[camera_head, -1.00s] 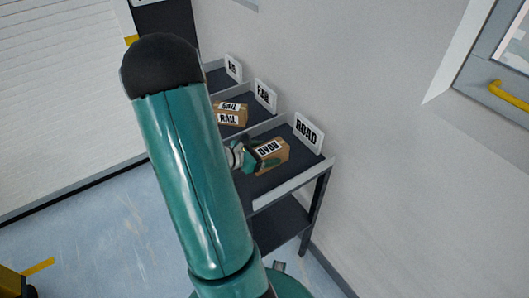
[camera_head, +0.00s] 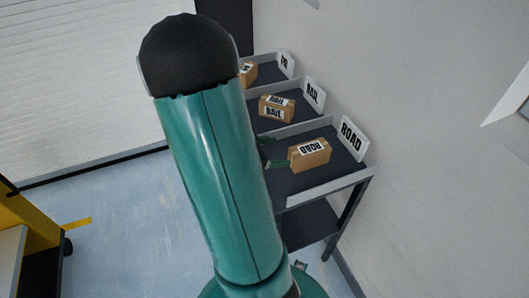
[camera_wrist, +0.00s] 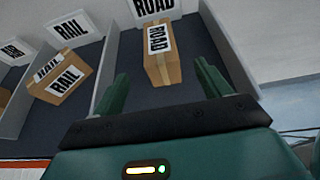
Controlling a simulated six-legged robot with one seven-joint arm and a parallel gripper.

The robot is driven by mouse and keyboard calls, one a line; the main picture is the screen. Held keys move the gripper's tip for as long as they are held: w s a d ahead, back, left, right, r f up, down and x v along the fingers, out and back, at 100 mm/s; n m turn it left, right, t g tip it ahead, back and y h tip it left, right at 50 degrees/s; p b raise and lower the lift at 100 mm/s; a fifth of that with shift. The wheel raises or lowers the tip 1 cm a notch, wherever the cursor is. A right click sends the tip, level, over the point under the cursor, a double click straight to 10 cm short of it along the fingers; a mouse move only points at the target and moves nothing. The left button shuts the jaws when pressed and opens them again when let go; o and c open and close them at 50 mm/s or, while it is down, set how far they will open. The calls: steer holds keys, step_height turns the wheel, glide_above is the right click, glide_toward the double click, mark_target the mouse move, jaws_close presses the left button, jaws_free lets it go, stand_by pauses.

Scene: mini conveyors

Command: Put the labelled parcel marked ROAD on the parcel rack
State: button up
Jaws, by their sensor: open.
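The parcel marked ROAD (camera_head: 310,155) is a brown box with a white label. It rests in the nearest compartment of the dark parcel rack (camera_head: 330,188), in front of the ROAD sign (camera_head: 352,137). In the wrist view the ROAD parcel (camera_wrist: 161,64) stands beyond my gripper (camera_wrist: 160,85), roughly between the lines of its two green fingers. The fingers are open and apart from the parcel. In the head view my gripper (camera_head: 267,154) is left of the parcel and mostly hidden behind my arm.
The RAIL parcel (camera_head: 277,108) lies in the middle compartment by the RAIL sign (camera_head: 314,94). Another brown parcel (camera_head: 249,72) is in the far compartment. Low dividers separate the compartments. A wall runs along the right of the rack; open floor (camera_head: 120,225) lies left.

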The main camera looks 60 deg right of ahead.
steer(key=w+a+r+m+t+y, duration=0.3)
steer(key=a+r, duration=0.3)
steer(key=a, duration=0.6)
steer(key=w+a+r+m+t+y, duration=0.3)
steer(key=a+r+t, duration=0.3)
steer(key=a, duration=0.7)
steer(key=w+a+r+m+t+y, duration=0.3)
steer(key=w+a+r+t+y, duration=0.1)
steer(key=a, duration=0.9)
step_height(320, 180, up, 2)
steer(key=shift+w+a+r+m+t, duration=0.1)
steer(key=shift+w+a+m+t, duration=0.25)
steer(key=shift+w+t, duration=0.3)
steer(key=shift+s+d, duration=0.1)
steer(key=shift+d, duration=0.05)
steer(key=shift+c, duration=0.3)
steer(key=c, duration=0.8)
